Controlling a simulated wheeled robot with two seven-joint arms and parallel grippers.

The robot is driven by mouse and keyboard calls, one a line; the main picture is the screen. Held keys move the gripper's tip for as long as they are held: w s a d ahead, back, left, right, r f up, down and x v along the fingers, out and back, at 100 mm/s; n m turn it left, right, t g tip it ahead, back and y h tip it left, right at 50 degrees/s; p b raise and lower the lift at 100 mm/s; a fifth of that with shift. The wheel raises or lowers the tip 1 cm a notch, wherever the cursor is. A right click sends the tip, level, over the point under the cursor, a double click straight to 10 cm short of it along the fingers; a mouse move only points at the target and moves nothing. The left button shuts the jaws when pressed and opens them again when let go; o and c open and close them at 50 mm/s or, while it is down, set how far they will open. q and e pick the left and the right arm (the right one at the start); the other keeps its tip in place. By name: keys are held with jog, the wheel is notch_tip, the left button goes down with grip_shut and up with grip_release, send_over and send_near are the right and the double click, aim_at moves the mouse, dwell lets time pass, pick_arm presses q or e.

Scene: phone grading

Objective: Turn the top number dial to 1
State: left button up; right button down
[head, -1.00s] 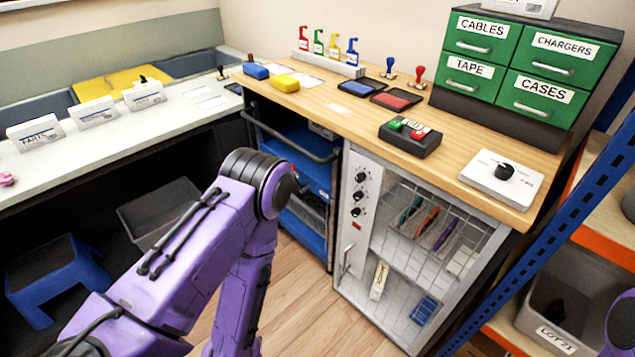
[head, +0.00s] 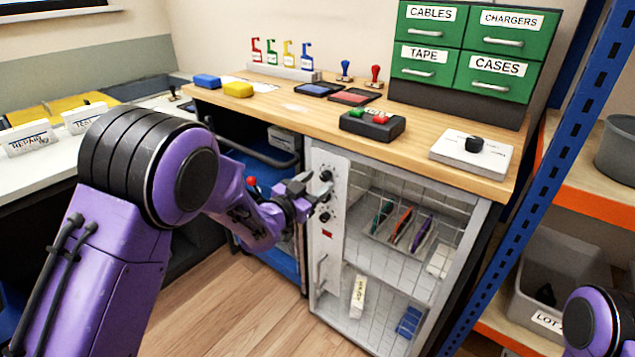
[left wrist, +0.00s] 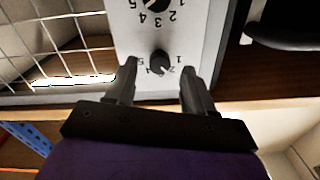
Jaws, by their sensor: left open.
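The top number dial (head: 326,175) is at the panel's upper end. In the left wrist view the panel appears upside down, and this dial (left wrist: 159,60) lies between my fingertips, with printed numbers around it. I cannot tell clearly which number it points to. A second dial (left wrist: 156,4) is cut off at the picture's top edge. My left gripper (head: 312,190) is open, its fingers (left wrist: 159,76) on either side of the top dial. My right gripper is out of view.
The wooden counter (head: 300,108) overhangs the cabinet just above my left gripper. A blue cart (head: 270,175) stands left of the cabinet. A blue rack post (head: 590,90) stands to the right. Open wooden floor (head: 265,310) lies in front.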

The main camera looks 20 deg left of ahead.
pick_arm(q)
jog(key=shift+w+d, duration=0.25)
jog(key=shift+w, duration=0.45)
grip_shut()
jog(key=n+p, duration=0.3)
jog(key=shift+r, duration=0.15)
jog(key=n+p, duration=0.1)
jog(key=n, duration=0.1)
jog(key=shift+n, duration=0.3)
jog(key=shift+n+p, duration=0.75)
jog(key=shift+n, duration=0.35)
